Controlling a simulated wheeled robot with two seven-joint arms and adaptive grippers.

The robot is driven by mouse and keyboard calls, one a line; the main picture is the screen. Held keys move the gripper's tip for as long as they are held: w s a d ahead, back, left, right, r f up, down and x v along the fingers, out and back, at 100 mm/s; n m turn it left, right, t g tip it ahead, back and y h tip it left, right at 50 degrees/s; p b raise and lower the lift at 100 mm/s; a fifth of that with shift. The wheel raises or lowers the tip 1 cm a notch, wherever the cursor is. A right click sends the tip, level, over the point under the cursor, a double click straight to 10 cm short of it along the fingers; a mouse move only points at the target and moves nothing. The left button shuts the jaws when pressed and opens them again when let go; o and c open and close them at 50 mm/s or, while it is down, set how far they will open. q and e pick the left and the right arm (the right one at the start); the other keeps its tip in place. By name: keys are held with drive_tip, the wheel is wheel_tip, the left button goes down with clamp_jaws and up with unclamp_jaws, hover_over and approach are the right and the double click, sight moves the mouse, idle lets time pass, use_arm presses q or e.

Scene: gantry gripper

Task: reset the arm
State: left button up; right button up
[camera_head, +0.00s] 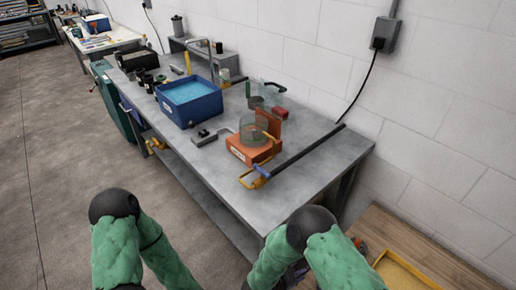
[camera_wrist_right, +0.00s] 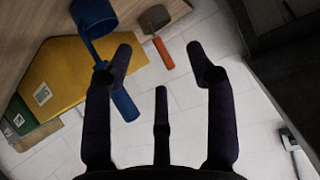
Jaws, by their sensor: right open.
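My right gripper (camera_wrist_right: 159,52) is open in the right wrist view, with its dark fingers spread and nothing between them. Below it lie a pale tiled floor and, at upper left, a wooden surface. In the head view, only a dark bit of the right gripper (camera_head: 293,277) shows low beside my green right arm, below the near end of the workbench (camera_head: 300,200). My green left arm stands folded at lower left of the head view. My left gripper is out of the picture.
The bench holds a blue bin (camera_head: 190,103), an orange device (camera_head: 253,149) and a long dark bar clamp (camera_head: 300,155). A wooden table with a yellow tray (camera_head: 408,272) stands at lower right. A blue scoop (camera_wrist_right: 95,20) and orange-handled tool (camera_wrist_right: 163,53) lie near the right gripper. Floor at left is clear.

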drive_tip(key=s+a+f+n+g+y, duration=0.35)
drive_tip(key=f+n+y, duration=0.25)
drive_tip(key=f+y, duration=0.35)
drive_tip(key=s+a+n+g+y, duration=0.1)
drive_tip(key=s+y, duration=0.3)
drive_tip(key=s, duration=0.5)
drive_tip(key=shift+s+a+r+n+g, duration=0.2)
drive_tip(key=shift+r+n+g, duration=0.1)
drive_tip(key=shift+n+g, duration=0.5)
